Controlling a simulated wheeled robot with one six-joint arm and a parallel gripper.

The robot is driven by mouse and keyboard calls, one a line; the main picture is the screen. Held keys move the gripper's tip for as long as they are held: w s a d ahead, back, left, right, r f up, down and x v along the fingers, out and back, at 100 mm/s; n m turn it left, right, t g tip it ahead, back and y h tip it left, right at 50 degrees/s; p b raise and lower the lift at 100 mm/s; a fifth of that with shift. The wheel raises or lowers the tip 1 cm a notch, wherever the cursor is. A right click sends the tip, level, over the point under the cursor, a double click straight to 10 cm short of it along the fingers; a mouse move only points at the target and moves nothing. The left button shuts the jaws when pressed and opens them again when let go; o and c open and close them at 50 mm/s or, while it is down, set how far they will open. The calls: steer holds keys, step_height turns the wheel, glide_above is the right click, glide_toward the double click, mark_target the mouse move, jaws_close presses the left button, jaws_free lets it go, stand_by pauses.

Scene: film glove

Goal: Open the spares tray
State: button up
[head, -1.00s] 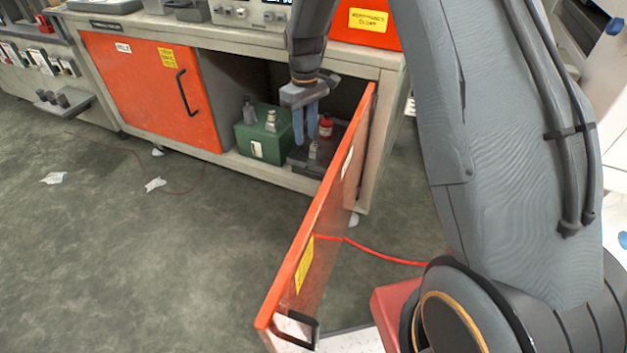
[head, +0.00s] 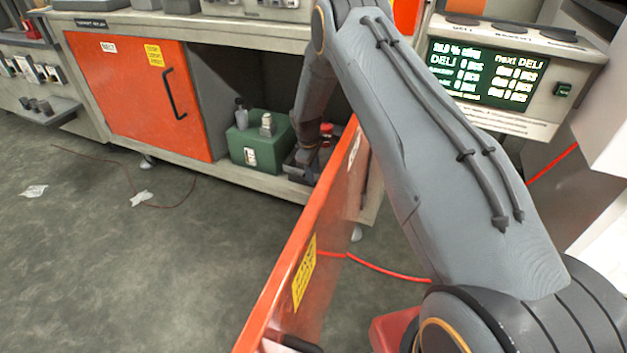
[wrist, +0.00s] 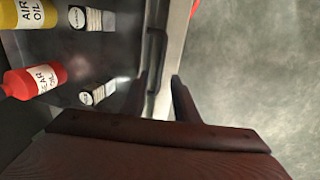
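The spares tray appears to be the dark grey tray (head: 292,170) low in the open cabinet bay, partly hidden by my arm. In the wrist view its floor (wrist: 118,45) carries bottles, and a dark bar-shaped handle (wrist: 155,62) runs along its front edge. My gripper (wrist: 160,95) is open, its two fingers apart around the tray's front edge, close to the handle's near end. I cannot tell whether they touch it.
A red gear oil bottle (wrist: 35,80), a yellow oil bottle (wrist: 30,12) and small bottles stand in the tray. A green box (head: 262,150) sits left of it. The open orange door (head: 300,250) stands just right of my forearm. Floor to the left is mostly clear.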

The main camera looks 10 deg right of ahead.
steer(key=shift+w+d+f+b, duration=0.1)
steer(key=shift+w+f+b, duration=0.05)
steer(key=shift+f, duration=0.75)
steer(key=shift+w+d+f+b, duration=0.1)
steer(key=shift+f+b, duration=0.05)
steer(key=shift+f, duration=0.7)
jaws_close()
